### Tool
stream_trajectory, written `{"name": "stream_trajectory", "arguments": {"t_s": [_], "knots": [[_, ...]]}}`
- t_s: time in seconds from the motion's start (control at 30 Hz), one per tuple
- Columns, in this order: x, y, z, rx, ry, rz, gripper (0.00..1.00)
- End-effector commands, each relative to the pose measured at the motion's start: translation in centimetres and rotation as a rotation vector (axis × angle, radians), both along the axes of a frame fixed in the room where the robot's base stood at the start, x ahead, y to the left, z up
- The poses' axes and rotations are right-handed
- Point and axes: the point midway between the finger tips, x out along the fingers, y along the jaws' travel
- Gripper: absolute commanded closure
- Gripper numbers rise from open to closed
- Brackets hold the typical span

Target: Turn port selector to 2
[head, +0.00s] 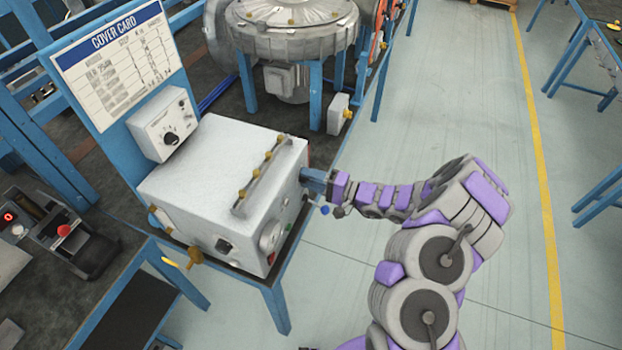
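A white box (215,180) stands on the blue-framed bench, with a rail of several brass fittings (262,172) on top. My arm reaches in from the right, and my gripper (314,182) is at the box's right side, close to or touching it. Its fingers are small and partly hidden, so I cannot tell whether they are open or shut. A small blue ball-like tip (325,210) shows just below the gripper. I cannot identify the port selector or read a position 2; the box's right face is mostly out of sight.
A smaller white box with a black knob (171,138) sits behind, below the cover card (118,60). A brass fitting (193,257) sticks out at the front left. A blower (295,30) stands at the back.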

Motion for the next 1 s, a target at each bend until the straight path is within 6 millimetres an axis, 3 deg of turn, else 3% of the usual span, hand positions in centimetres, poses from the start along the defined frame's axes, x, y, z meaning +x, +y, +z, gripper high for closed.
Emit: {"name": "stream_trajectory", "arguments": {"t_s": [0.27,0.67,1.0], "knots": [[-0.04,-0.32,-0.24,-0.002,0.004,0.001,0.91],[0.05,-0.51,-0.39,0.003,0.026,-0.003,0.91],[0.09,-0.54,-0.47,0.069,0.210,-0.003,0.91]]}}
